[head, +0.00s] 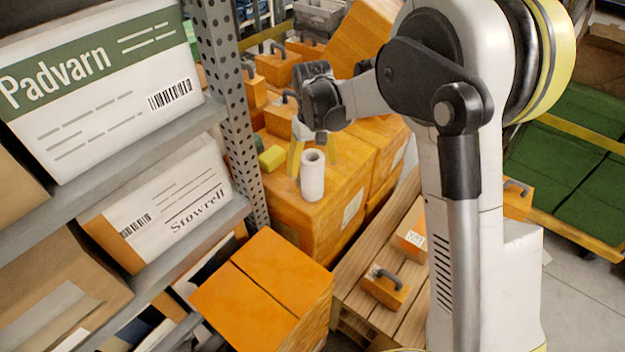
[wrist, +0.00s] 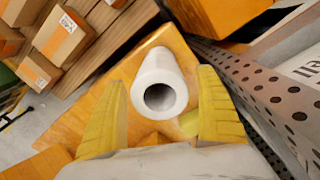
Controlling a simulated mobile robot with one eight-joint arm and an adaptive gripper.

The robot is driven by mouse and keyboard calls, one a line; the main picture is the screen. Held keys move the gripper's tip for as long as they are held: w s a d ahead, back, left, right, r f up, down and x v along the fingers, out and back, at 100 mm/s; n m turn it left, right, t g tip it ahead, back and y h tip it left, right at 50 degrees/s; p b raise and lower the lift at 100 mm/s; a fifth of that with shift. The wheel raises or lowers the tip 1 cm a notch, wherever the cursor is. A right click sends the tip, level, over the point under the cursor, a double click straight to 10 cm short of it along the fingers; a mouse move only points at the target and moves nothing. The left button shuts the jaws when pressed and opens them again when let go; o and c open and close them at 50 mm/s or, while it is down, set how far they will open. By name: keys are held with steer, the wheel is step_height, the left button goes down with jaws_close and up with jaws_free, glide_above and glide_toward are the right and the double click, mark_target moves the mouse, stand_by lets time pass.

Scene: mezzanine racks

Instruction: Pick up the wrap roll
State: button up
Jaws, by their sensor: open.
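The wrap roll (head: 313,176) is a white hollow cylinder standing upright on top of an orange box (head: 318,208) in the head view. In the wrist view the wrap roll (wrist: 160,84) shows its open end towards the camera. My gripper (head: 314,162) is open, with yellow fingers pointing down at the roll. In the wrist view one finger of my gripper (wrist: 160,92) is on each side of the roll, with gaps visible between them. I cannot tell how far down the roll the fingertips reach.
A green and yellow block (head: 271,158) lies on the box left of the roll. A perforated rack post (head: 236,120) and shelves with cartons (head: 160,205) stand to the left. A wooden pallet (head: 362,283) holds small orange boxes (head: 384,287) at front right.

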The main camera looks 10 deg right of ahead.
step_height(320, 180, down, 2)
steer(key=shift+f, duration=0.2)
steer(key=shift+r, duration=0.1)
steer(key=c, duration=1.5)
steer(key=shift+r, duration=0.65)
step_height(320, 180, up, 3)
steer(key=shift+p, duration=0.95)
steer(key=s+d+r+p, duration=0.3)
steer(key=s+d+r, duration=0.3)
steer(key=d, duration=0.3)
steer(key=shift+s+r+p, duration=0.3)
steer(key=shift+s+r, duration=0.05)
steer(key=shift+s, duration=0.25)
